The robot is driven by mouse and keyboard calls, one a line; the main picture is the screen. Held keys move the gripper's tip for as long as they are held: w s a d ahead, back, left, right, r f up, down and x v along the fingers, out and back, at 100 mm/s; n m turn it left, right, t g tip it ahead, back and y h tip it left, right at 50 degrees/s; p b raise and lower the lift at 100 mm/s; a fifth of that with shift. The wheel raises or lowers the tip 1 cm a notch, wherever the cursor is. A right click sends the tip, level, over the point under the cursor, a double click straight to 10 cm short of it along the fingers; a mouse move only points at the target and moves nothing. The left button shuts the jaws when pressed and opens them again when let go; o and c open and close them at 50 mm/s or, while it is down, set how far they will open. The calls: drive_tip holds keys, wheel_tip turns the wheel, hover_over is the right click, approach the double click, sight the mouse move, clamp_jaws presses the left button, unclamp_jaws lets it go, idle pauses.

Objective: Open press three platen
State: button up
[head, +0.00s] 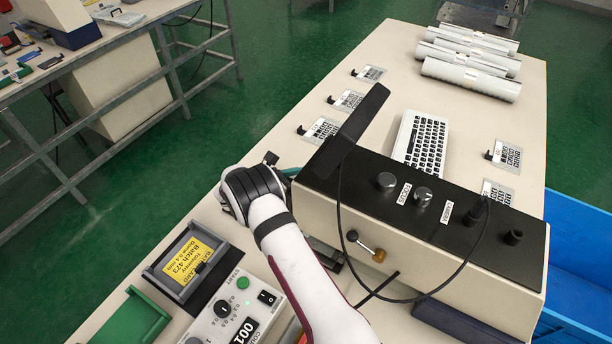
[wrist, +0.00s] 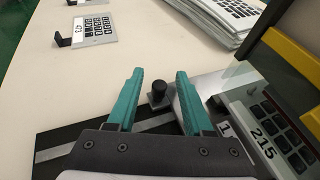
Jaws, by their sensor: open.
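My gripper (wrist: 159,75) is open in the wrist view, its two teal fingers apart with nothing held. A small black knob (wrist: 158,93) stands upright between and just beyond the fingers; I cannot tell whether they touch it. Right of it is a light metal or clear plate (wrist: 212,86), and a keypad piece marked 215 (wrist: 284,146). In the head view a beige housing with a black top (head: 420,215) hides most of my gripper; a bit of teal shows at its left end. No platen or press numbered three can be made out for certain.
A control box (head: 238,305) and a yellow batch card (head: 187,262) stand at the front left. Several keypad films (head: 322,130) lie on the bench, with a keyboard (head: 421,140) and white rolls (head: 470,75) behind. A black cable hangs over the housing. A blue bin (head: 580,240) is at right.

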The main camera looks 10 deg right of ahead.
clamp_jaws()
idle(1.4)
